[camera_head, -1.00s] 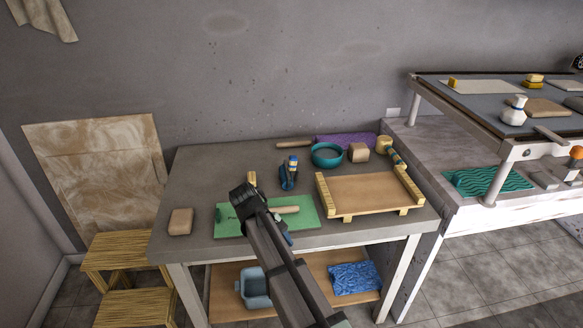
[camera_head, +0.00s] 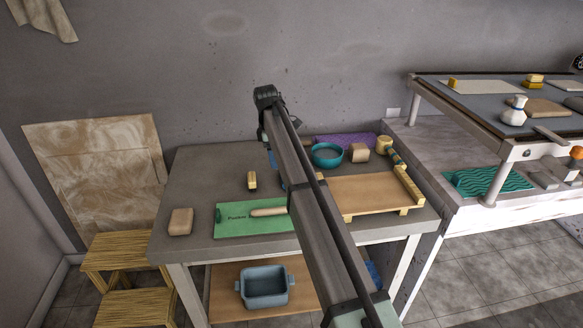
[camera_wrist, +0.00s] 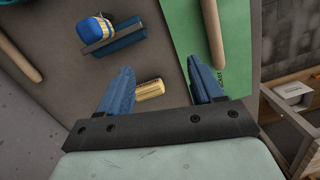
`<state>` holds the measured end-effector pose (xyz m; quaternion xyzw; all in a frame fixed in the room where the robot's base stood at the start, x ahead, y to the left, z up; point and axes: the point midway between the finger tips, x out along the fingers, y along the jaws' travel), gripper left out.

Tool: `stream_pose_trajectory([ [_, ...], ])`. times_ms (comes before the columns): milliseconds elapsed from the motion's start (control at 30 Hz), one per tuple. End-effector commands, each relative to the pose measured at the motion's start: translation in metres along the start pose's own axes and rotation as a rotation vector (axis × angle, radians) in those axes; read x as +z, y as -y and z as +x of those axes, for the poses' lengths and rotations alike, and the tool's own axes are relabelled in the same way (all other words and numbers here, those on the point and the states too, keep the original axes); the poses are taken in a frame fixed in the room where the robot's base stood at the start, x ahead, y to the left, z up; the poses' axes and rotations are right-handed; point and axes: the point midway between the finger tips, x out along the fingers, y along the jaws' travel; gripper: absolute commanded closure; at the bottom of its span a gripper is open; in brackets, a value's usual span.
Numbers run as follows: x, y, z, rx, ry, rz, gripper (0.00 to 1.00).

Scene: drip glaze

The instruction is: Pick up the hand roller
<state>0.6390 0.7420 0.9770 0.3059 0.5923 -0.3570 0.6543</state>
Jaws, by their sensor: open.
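The hand roller looks to be the blue tool (camera_wrist: 115,40) with a dark teal-blue cylinder and a blue and yellow striped handle, at the upper left of the wrist view. It rests on the grey table, beyond my fingertips and apart from them. In the head view my arm hides nearly all of it. My gripper (camera_wrist: 160,68) is open and empty above the table. A small wooden brush-like piece (camera_wrist: 148,89) lies below, seen between the fingers; it also shows in the head view (camera_head: 252,181).
A green mat (camera_head: 232,224) with a wooden rolling pin (camera_head: 268,212) lies at the front. Another rolling pin (camera_wrist: 18,48) lies at the wrist view's left. The left rear table is clear.

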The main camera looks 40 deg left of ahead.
Motion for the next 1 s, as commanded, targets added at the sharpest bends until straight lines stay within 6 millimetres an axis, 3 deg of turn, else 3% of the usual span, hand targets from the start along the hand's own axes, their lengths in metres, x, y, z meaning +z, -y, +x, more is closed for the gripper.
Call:
stream_pose_trajectory([
  [33, 0.011, -0.035, -0.017, 0.006, -0.029, -0.040, 0.34],
  [100, 0.024, -0.059, -0.030, 0.014, -0.062, -0.098, 0.34],
  [233, 0.041, -0.084, -0.045, 0.028, -0.098, -0.168, 0.34],
  [467, 0.045, -0.089, -0.040, 0.034, -0.110, -0.195, 0.34],
  [800, 0.040, -0.088, 0.014, 0.031, -0.109, -0.193, 0.34],
  [1000, 0.037, -0.089, 0.035, 0.033, -0.109, -0.192, 0.34],
])
